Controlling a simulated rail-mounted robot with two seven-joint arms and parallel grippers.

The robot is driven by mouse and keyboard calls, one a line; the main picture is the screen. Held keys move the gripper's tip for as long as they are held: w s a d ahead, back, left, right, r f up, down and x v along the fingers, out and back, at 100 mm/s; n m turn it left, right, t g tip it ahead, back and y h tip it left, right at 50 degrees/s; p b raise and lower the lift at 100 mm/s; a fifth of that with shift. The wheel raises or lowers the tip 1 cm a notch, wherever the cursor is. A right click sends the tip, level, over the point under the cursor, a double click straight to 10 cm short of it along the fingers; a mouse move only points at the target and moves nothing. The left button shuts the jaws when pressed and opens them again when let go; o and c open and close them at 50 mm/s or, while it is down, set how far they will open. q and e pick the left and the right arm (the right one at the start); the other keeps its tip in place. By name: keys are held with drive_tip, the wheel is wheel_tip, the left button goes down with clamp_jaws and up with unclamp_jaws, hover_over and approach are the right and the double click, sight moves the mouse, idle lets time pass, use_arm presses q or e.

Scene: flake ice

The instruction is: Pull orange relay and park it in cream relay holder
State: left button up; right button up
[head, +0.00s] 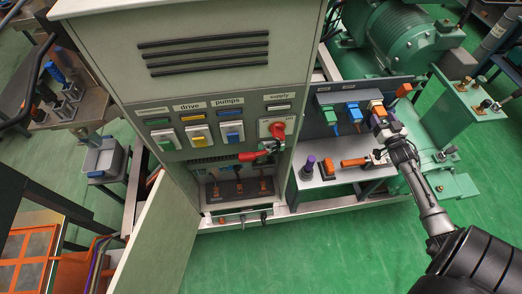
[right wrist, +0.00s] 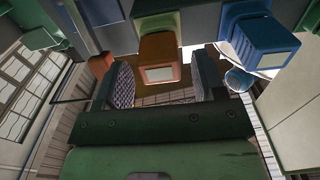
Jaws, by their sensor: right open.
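In the right wrist view the orange relay (right wrist: 160,60) hangs below a pale greenish block (right wrist: 157,22). My right gripper (head: 383,129) is at the orange relay. In the wrist view its two dark fingers (right wrist: 165,82) stand open on either side of the relay, with visible gaps. I cannot tell for sure which piece is the cream relay holder. My left gripper is not in view.
A blue relay (right wrist: 262,42) is close to the right finger in the wrist view. Below the panel, a shelf (head: 340,178) carries a purple cylinder (head: 309,162) and orange pieces (head: 353,162). The cabinet (head: 205,85) stands left with its door (head: 160,235) open. A green motor (head: 400,32) is behind.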

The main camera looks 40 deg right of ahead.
drive_tip(key=shift+s+a+p, duration=0.3)
drive_tip(key=shift+s+p, duration=0.1)
drive_tip(key=shift+s, duration=0.1)
drive_tip(key=shift+s+a, duration=0.2)
drive_tip(key=shift+s, duration=0.05)
drive_tip(key=shift+s+a, duration=0.1)
drive_tip(key=shift+s, duration=0.05)
drive_tip(key=v, duration=1.3)
drive_tip(key=shift+s+b, duration=0.25)
drive_tip(key=shift+b, duration=0.15)
drive_tip(key=shift+a, duration=0.15)
